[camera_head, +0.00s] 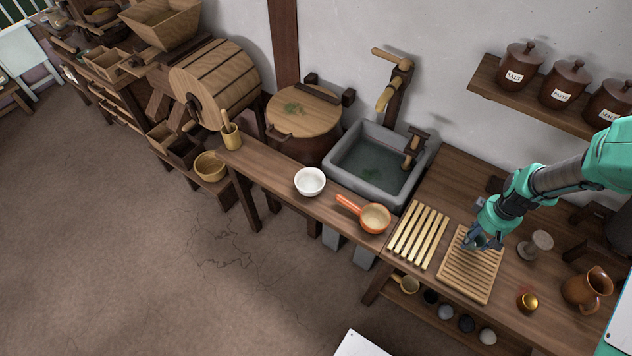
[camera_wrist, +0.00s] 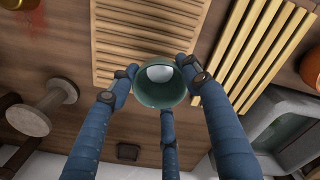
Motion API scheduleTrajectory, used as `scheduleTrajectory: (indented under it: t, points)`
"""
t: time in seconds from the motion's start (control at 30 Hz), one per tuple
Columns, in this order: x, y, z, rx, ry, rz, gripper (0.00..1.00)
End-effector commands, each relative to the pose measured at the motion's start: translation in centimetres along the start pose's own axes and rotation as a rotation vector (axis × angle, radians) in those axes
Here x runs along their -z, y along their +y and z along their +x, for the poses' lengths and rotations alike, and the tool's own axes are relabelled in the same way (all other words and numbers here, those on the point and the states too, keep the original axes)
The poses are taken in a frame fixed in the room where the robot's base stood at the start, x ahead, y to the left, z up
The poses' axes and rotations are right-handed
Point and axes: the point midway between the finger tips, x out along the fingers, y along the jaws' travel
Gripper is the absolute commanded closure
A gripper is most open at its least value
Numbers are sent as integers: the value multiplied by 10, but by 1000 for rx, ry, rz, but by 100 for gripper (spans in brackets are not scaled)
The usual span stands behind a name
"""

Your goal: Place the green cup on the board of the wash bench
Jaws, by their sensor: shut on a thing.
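The green cup (camera_wrist: 150,101) is between the blue fingers of my gripper (camera_wrist: 160,90) in the wrist view, its round mouth facing the camera and a pale patch inside. My gripper (camera_head: 480,242) is shut on it. In the head view the fingers hide most or all of the cup. The grooved pale wooden board (camera_head: 464,281) of the wash bench lies beneath my gripper; it also shows in the wrist view (camera_wrist: 125,42). The cup is over one edge of the board in the wrist view. I cannot tell whether it touches the board.
A slatted rack (camera_head: 418,236) lies left of the board, then a stone sink (camera_head: 348,170), an orange-handled pan (camera_head: 374,218) and a white bowl (camera_head: 310,182). A wooden spool-like piece (camera_head: 537,243), a small gold-topped pot (camera_head: 527,301) and a brown jug (camera_head: 586,290) stand to the right.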

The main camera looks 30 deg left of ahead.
Motion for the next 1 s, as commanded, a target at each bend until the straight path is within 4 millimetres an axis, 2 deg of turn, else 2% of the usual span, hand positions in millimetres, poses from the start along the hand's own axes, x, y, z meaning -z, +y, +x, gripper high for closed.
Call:
scheduleTrajectory:
  t: [0.23, 0.47, 0.77, 1.0]
  points:
    - [41, -5, -7, -1, 1, -87, 80]
    - [111, -21, -18, -1, 1, -238, 80]
    - [213, -65, -30, 0, 0, -464, 80]
    - [291, -115, -38, -1, 1, -643, 80]
